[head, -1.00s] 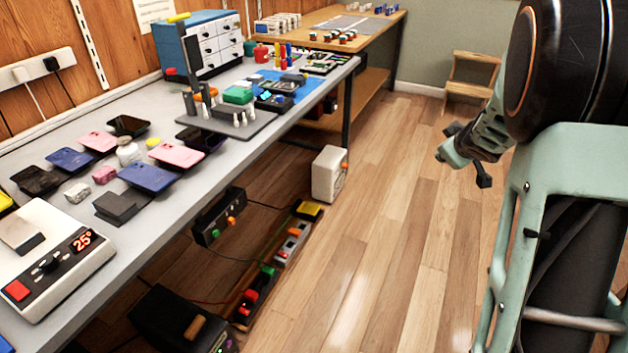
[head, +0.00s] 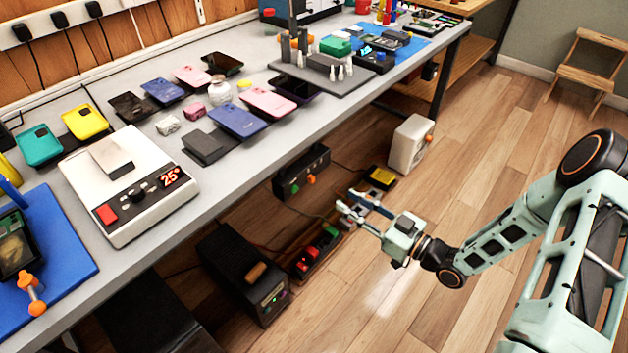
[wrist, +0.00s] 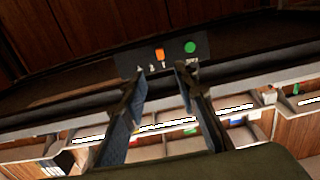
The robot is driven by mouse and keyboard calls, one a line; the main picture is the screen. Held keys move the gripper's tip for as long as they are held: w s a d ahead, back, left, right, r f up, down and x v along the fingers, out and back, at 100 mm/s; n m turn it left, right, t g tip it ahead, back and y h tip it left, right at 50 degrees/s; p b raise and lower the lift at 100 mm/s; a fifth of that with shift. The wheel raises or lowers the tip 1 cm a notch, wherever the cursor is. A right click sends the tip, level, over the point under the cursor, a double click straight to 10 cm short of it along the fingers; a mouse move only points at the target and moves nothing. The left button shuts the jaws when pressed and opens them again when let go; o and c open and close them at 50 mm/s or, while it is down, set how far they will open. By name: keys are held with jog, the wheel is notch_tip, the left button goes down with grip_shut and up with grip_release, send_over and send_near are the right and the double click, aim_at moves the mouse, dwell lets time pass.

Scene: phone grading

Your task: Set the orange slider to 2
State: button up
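The orange slider (wrist: 159,55) sits on a dark panel (wrist: 129,64) in the wrist view, beside a round green button (wrist: 190,47). Small white marks lie along the panel near the slider; they are too small to read surely. In the head view the orange slider (head: 311,180) shows on the front of a black box (head: 288,171) under the bench edge. My gripper (head: 348,203) is in front of and below that box, apart from it. In the wrist view my gripper (wrist: 160,72) is open and empty, its two fingers pointing toward the panel.
The grey bench (head: 225,182) overhangs the box; phones and a white scale (head: 128,221) lie on it. A black unit (head: 240,268), a power strip (head: 317,250) and a white box (head: 411,142) stand on the floor. Open wooden floor (head: 465,145) lies right.

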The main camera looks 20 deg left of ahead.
aim_at(314, 180)
jog(key=b+x, duration=0.2)
jog(key=x, duration=0.8)
jog(key=shift+w+a+r, duration=0.1)
jog(key=shift+w+a, duration=0.05)
jog(key=shift+a, duration=0.2)
jog(key=shift+c, duration=0.5)
grip_shut()
